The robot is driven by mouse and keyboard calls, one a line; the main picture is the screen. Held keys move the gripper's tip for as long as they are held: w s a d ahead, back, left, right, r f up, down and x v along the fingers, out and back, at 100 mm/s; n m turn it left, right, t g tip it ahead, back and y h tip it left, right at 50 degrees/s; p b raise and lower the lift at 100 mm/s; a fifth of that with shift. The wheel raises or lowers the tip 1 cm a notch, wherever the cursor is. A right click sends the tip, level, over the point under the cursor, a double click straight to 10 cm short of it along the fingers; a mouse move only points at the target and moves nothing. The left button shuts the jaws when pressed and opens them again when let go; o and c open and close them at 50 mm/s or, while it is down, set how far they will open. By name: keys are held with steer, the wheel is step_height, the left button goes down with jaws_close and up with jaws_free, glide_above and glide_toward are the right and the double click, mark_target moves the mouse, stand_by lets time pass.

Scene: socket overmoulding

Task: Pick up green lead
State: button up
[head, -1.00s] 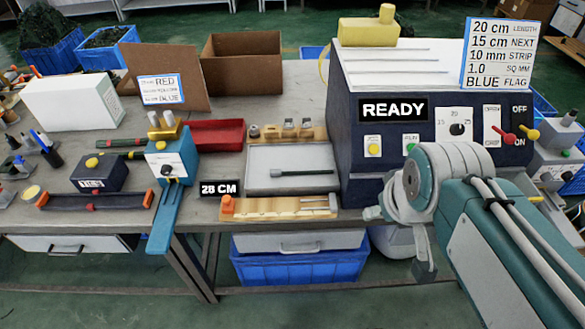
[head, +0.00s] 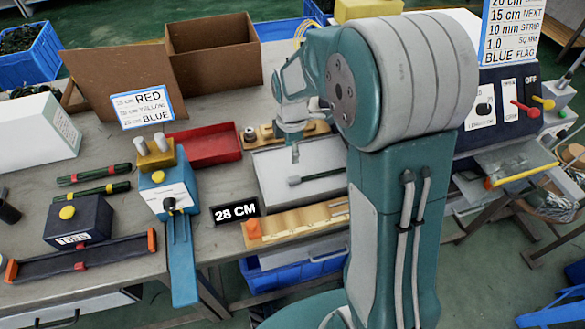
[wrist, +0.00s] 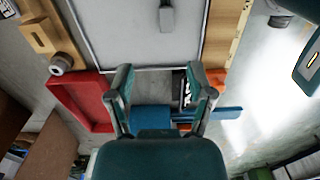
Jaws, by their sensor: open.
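The green lead (head: 318,177) lies on the pale tray (head: 275,196), its grey plug end (head: 294,181) to the left. The right part of the tray is hidden behind my arm in the head view. In the wrist view only the grey plug (wrist: 166,18) shows, near the top edge; the cable is out of frame. My gripper (head: 295,150) hangs above the tray's back part, above the lead and apart from it. In the wrist view its two fingers (wrist: 160,82) are spread wide with nothing held between them.
A wooden holder (head: 262,133) stands behind the tray and a wooden strip with an orange block (head: 253,229) in front. A red bin (head: 205,146), a blue hand press (head: 168,190) and the 28 CM sign (head: 235,211) are left of the tray. The dark machine (head: 500,92) stands right.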

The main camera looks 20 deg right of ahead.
glide_above(295, 178)
steer(key=d, duration=0.2)
steer(key=f, duration=0.5)
steer(key=shift+w+d+f, duration=0.1)
steer(key=shift+w+f, duration=0.15)
steer(key=shift+w, duration=0.15)
steer(key=a+f, duration=0.1)
steer(key=f, duration=0.2)
steer(key=a+f, duration=0.1)
steer(key=f, duration=0.1)
steer(key=shift+s+a, duration=0.35)
steer(key=shift+s, duration=0.05)
steer(key=shift+d+f, duration=0.25)
steer(key=shift+d, duration=0.6)
steer(key=c, duration=0.8)
steer(key=shift+a, duration=0.25)
jaws_close()
steer(key=shift+a, duration=0.35)
